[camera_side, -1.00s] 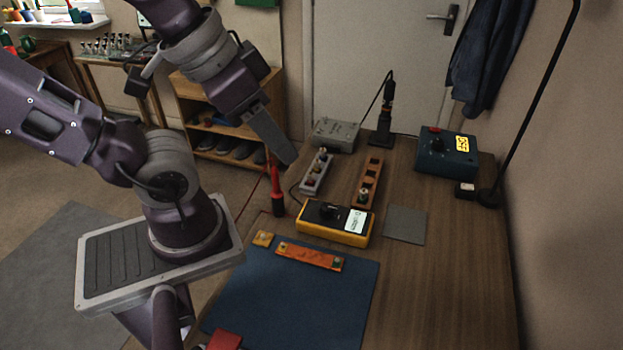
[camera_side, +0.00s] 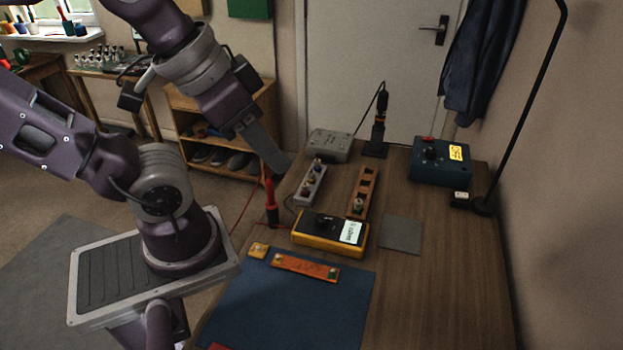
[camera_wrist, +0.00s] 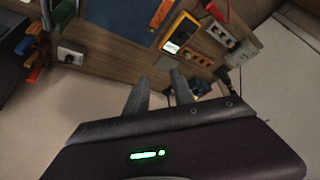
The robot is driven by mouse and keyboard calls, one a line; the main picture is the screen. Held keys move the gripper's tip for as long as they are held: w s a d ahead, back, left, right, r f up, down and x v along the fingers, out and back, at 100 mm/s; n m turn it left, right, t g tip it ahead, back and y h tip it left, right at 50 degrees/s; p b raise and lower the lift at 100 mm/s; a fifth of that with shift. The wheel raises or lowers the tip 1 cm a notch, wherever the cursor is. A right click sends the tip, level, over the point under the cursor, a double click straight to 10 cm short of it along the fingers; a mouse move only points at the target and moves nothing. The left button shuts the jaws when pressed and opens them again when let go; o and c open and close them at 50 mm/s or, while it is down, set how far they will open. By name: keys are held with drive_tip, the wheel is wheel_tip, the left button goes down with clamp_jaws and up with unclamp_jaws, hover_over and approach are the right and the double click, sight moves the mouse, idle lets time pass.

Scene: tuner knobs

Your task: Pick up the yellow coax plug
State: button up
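I cannot surely pick out the yellow coax plug. Small plugs stand in a grey rack (camera_side: 311,184), some with yellowish or brassy tops, too small to tell apart. A brown slotted rack (camera_side: 371,178) to its right holds a small plug near its front end, and its other slots look dark. Both racks also show in the wrist view, the grey one (camera_wrist: 222,33) and the brown one (camera_wrist: 199,58). My gripper (camera_side: 280,168) is in the air left of the grey rack, pointing down. In the wrist view its two fingers (camera_wrist: 160,82) are apart with nothing between them.
A yellow meter (camera_side: 328,236) stands in front of the racks, with a red probe (camera_side: 271,205) upright at left. A grey box (camera_side: 328,145), a black stand (camera_side: 376,135) and a blue box (camera_side: 440,162) are behind. A blue mat (camera_side: 290,310) holds an orange strip (camera_side: 305,268).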

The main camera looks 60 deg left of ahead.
drive_tip(key=w+a+f+m+g+y, duration=0.35)
drive_tip(key=w+a+g, duration=0.2)
drive_tip(key=w, duration=0.35)
drive_tip(key=m+g+y, duration=0.3)
drive_tip(key=m+y, duration=0.7)
drive_tip(key=m, duration=0.2)
approach(312, 171)
drive_tip(key=a, duration=0.1)
drive_tip(key=s+a, duration=0.1)
drive_tip(key=shift+s+a+f+t, duration=0.2)
drive_tip(key=shift+a+f+t, duration=0.1)
drive_tip(key=shift+f, duration=0.1)
drive_tip(key=shift+m, duration=0.35)
drive_tip(key=x, duration=0.7)
drive_tip(key=shift+w+a, duration=0.1)
drive_tip(key=shift+w, duration=0.15)
drive_tip(key=shift+a+f, duration=0.1)
drive_tip(key=shift+a, duration=0.1)
clamp_jaws()
